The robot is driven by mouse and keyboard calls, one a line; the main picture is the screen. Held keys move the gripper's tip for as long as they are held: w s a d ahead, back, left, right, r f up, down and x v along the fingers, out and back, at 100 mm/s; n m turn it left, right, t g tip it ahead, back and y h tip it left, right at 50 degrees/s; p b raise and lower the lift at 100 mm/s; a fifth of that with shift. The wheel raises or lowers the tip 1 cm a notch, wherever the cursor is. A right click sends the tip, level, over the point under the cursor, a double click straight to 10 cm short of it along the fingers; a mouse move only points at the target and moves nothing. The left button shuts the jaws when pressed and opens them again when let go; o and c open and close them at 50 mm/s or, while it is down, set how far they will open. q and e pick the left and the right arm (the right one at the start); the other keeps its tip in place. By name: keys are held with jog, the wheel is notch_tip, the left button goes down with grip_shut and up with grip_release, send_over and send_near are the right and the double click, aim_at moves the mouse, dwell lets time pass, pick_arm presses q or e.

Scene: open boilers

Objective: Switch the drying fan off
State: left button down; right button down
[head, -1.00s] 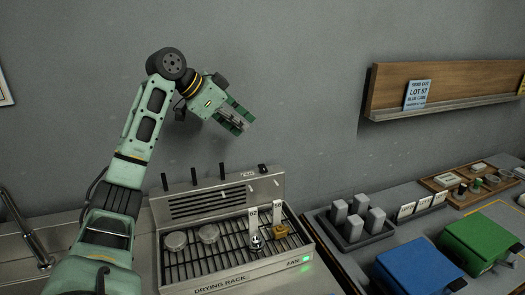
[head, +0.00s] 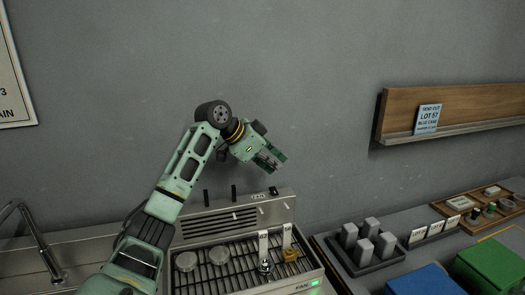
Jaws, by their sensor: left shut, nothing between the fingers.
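The drying rack (head: 195,235) stands on the counter, a metal box with a grille and a slotted back panel. A FAN label (head: 258,197) and a small dark switch (head: 273,191) sit at the right end of the panel's top edge. Its exact position is too small to tell. A green light (head: 315,282) glows at the rack's front right beside another FAN marking. My left gripper (head: 269,161) is shut and empty, above the switch and apart from it in the picture, pointing down and to the right. My right gripper is out of view.
Round grey discs (head: 186,261), a small metal part (head: 265,266) and a brass part (head: 290,254) with number tags are on the grille. Dark pegs (head: 234,193) rise behind the panel. A tray of grey blocks (head: 349,236) and blue (head: 425,281) and green (head: 490,265) cases lie right.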

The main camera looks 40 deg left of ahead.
pick_arm(q)
send_over(275, 191)
jog(key=shift+w+a+f+p, duration=0.1)
jog(key=shift+a+f+p, duration=0.05)
jog(key=shift+f, duration=0.6)
jog(key=shift+w+a+f+p, duration=0.1)
jog(key=shift+a+f, duration=0.05)
jog(key=shift+f, duration=0.6)
jog(key=shift+w+a+f+p, duration=0.1)
jog(key=shift+a+f+p, duration=0.05)
jog(key=shift+f, duration=0.6)
jog(key=shift+w+a+f, duration=0.2)
jog(key=shift+a+f, duration=0.15)
jog(key=shift+f, duration=0.1)
jog(key=shift+d, duration=0.1)
jog(key=shift+s+d+r, duration=0.1)
jog(key=shift+s+d, duration=0.3)
jog(key=shift+d, duration=0.25)
jog(key=v, duration=1.2)
